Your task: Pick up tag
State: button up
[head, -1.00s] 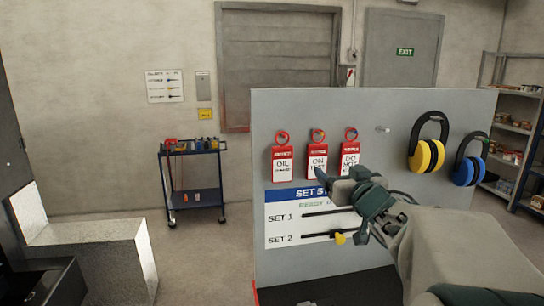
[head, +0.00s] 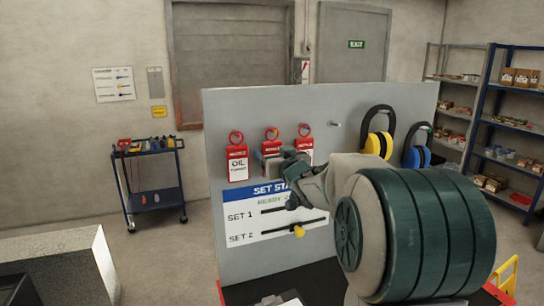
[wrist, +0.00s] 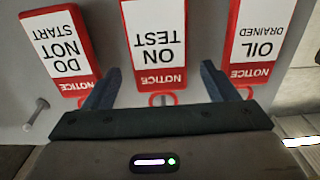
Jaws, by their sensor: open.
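Three red-and-white tags hang by red rings on a grey board. The OIL DRAINED tag (head: 238,165) is at left, the ON TEST tag (head: 271,144) in the middle, and the DO NOT START tag (head: 305,146) at right. My gripper (head: 268,160) is in front of the middle tag and hides most of its face. In the wrist view, the tags appear upside down. The open, empty fingers (wrist: 160,75) point at the ON TEST tag (wrist: 155,40), one on each side of it. The DO NOT START tag (wrist: 60,48) and OIL DRAINED tag (wrist: 258,40) lie outside the fingers.
A tool cart (head: 150,185) stands at left. Shelves (head: 505,130) stand at right.

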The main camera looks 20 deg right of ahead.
jog(key=shift+w, duration=0.7)
jog(key=c, duration=1.1)
jog(key=shift+o, duration=0.2)
jog(key=shift+r, duration=0.85)
jog(key=s+b, duration=0.1)
jog(key=s, duration=1.7)
jog(key=shift+b, duration=0.3)
jog(key=shift+f, duration=0.1)
